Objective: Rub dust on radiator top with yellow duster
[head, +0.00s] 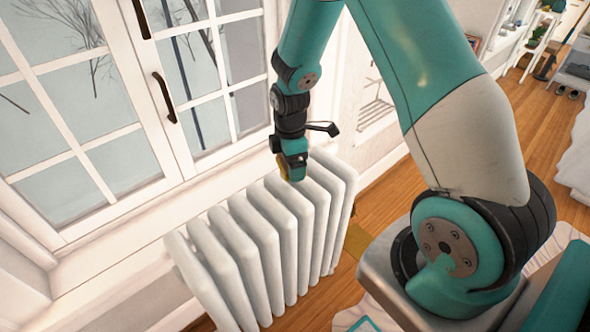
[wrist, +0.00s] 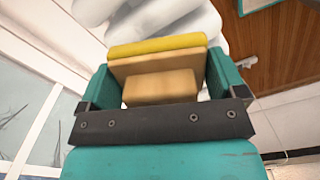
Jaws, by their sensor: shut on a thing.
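The white radiator (head: 262,240) stands under the window in the head view, its ribbed top facing up. My gripper (head: 293,172) is over the far part of the radiator top. In the wrist view my gripper (wrist: 160,85) is shut on the duster, a tan block with a yellow pad (wrist: 157,46) on its far side. A small bit of yellow shows under my gripper in the head view. The radiator also shows in the wrist view (wrist: 150,18) beyond the pad. I cannot tell whether the pad touches the radiator. No dust can be made out on the visible top.
A window with white frames and a dark handle (head: 164,97) is close on the left, behind the radiator. Wooden floor (head: 390,200) lies to the right. A white shelf (head: 535,35) stands at the far right back.

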